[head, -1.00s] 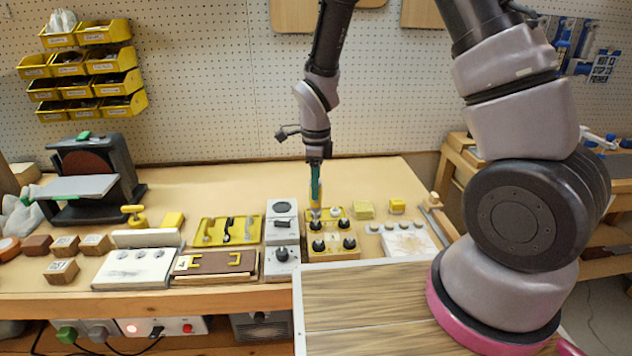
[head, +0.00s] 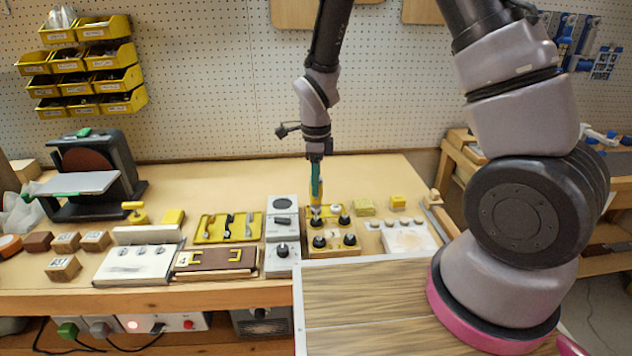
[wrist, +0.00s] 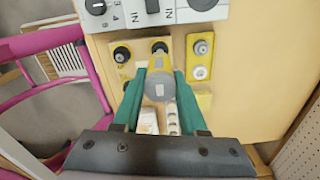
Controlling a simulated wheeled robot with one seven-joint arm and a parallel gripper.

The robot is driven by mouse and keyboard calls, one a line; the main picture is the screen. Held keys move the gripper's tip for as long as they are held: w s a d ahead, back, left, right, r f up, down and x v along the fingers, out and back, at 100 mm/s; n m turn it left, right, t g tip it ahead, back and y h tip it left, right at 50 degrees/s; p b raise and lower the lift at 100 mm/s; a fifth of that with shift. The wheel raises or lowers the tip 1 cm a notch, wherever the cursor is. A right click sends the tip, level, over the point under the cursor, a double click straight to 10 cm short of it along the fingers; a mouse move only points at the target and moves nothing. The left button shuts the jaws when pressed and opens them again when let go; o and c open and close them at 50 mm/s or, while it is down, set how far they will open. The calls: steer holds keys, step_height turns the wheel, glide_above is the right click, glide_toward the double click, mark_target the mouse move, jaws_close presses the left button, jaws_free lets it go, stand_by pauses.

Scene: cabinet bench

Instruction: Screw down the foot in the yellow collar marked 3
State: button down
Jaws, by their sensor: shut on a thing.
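My gripper (head: 316,187) points down over the back left of a yellow board (head: 334,249) with several dark-knobbed feet. Its green fingers are shut on a yellow-and-grey cylindrical piece (wrist: 160,88), which also shows as a yellow upright shape (head: 322,190) in the head view. A dark foot (wrist: 122,54) stands left of the held piece in the wrist view. I cannot read a number 3 on any collar.
A grey switch box with dials (head: 282,230) stands close left of the board. A white plate with small round parts (head: 408,238) and yellow blocks (head: 364,207) lie to the right. A tray of tools (head: 228,228) is further left. The back of the bench is mostly clear.

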steer(key=shift+f, duration=0.7)
stand_by(2.0)
steer(key=shift+r, duration=3.05)
